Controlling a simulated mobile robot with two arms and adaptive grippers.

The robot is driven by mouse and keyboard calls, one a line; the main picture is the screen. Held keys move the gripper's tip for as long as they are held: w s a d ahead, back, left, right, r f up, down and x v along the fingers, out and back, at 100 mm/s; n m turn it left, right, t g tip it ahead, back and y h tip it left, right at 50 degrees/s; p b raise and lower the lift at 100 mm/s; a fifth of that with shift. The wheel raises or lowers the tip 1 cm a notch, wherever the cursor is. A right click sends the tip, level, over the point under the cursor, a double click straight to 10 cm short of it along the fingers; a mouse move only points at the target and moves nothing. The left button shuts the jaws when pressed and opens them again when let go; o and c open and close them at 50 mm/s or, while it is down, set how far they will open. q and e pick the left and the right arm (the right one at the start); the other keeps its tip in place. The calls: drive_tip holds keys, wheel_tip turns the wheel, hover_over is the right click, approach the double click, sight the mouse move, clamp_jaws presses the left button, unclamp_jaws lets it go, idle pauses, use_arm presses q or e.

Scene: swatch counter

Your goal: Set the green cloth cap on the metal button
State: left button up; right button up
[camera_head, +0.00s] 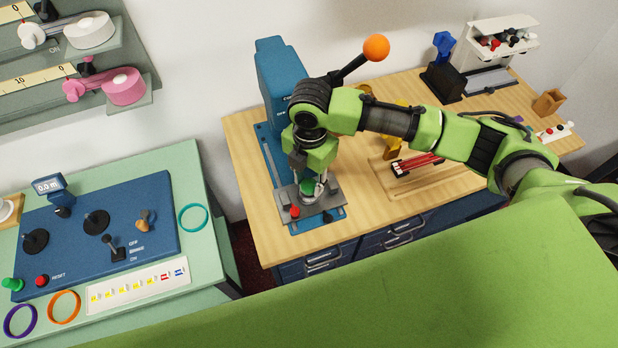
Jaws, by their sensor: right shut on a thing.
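My right gripper (313,183) points down over the grey plate (322,207) at the front of the blue press. It is shut on the green cloth cap (307,188), a small green round piece low between the fingers. The cap is partly covered by the fingers. The metal button cannot be made out; the gripper and cap hide the middle of the plate. I cannot tell whether the cap touches anything below it. My left gripper is not in view.
The blue press (276,72) stands close behind my right gripper, its lever ending in an orange ball (376,47). A red knob (294,212) sits at the plate's left front. A wooden tray (440,186) with red sticks lies to the right. The wooden counter's front left is clear.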

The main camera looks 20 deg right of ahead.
drive_tip(key=shift+f, duration=0.55)
drive_tip(key=o, duration=0.7)
drive_tip(key=shift+o, duration=0.2)
drive_tip(key=shift+r, duration=0.2)
wheel_tip(320, 180, up, 7)
drive_tip(key=shift+r, duration=0.1)
idle(0.3)
